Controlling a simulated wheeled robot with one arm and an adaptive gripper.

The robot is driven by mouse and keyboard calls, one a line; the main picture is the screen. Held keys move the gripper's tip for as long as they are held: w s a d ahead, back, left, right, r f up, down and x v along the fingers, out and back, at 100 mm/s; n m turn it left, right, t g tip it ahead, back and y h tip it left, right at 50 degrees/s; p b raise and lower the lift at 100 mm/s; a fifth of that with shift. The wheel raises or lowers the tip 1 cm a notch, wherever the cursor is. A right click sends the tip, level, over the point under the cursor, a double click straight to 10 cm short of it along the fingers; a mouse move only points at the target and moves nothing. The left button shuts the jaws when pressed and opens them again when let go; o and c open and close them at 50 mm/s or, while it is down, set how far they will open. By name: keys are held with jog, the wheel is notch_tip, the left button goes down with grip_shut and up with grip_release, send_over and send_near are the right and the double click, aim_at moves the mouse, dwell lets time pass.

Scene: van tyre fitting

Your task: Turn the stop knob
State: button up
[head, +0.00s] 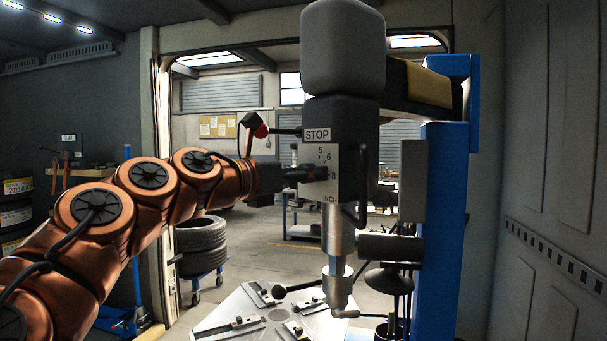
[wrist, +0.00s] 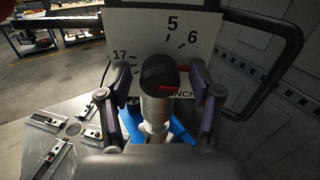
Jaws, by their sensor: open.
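The stop knob (wrist: 158,74) is a dark round knob with a red mark on its right side. It sits on a white dial plate (wrist: 200,48) with numbers and tick marks. In the head view the dial plate (head: 331,160) is under a STOP label (head: 317,134) on the machine's dark column. My gripper (wrist: 155,82) is open, with one finger on each side of the knob. A gap seems to show at both sides, but contact is unclear. In the head view my gripper (head: 318,173) reaches the plate from the left and hides most of the knob.
Below are the tyre changer's turntable (head: 240,309) with clamps and the vertical tool shaft (head: 338,245). A blue post (head: 442,220) stands to the right. A red ball (head: 261,131) is close above my wrist. Stacked tyres (head: 201,240) stand behind on a cart.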

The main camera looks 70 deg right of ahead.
jog(key=shift+c, duration=0.3)
jog(key=c, duration=1.1)
